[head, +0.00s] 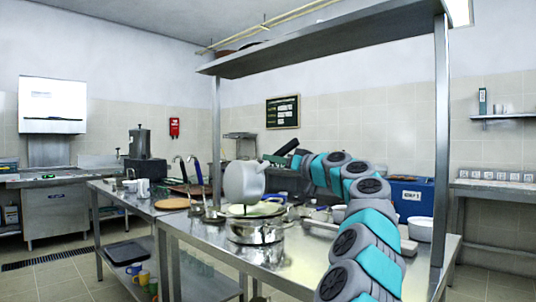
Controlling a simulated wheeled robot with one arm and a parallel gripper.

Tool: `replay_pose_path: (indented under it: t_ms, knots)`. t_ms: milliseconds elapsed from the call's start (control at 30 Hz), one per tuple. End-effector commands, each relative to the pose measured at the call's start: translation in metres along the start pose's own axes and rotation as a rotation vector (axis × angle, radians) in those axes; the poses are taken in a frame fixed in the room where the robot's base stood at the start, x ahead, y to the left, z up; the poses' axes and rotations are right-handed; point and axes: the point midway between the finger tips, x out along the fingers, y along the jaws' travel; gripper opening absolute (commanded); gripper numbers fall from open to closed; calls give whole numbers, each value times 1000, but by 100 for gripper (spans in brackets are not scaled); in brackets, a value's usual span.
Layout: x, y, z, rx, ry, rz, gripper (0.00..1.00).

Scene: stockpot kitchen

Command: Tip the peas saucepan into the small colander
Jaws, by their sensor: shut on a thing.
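The saucepan (243,183) is a pale grey-white pot held in the air over the steel counter, and it looks tilted. Its handle (273,160) points right to my gripper (283,159), which is shut on it. The fingers are small and partly hidden. Under the saucepan, a wide shallow vessel with a pale yellow-green inside (262,209) sits on top of a shiny steel pot (256,232). It may be the small colander, but I cannot make out holes. I cannot see inside the saucepan, and no peas can be told apart in the air.
The steel counter (290,258) has an overhead shelf (335,52) on posts, with one post (441,140) right of my arm. A white bowl (420,229) and a blue box (410,196) stand at the right. A round wooden board (172,204) lies left of the pot.

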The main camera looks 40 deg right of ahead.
Motion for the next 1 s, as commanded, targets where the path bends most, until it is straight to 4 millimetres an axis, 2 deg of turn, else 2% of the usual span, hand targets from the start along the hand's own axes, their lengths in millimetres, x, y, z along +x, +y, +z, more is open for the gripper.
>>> replay_pose_path:
  t_ms: [600, 1000]
  knots:
    - [-7, 43, 0, 273, 44, 21, 0]
    - [-8, 49, 0, 320, 52, 23, 0]
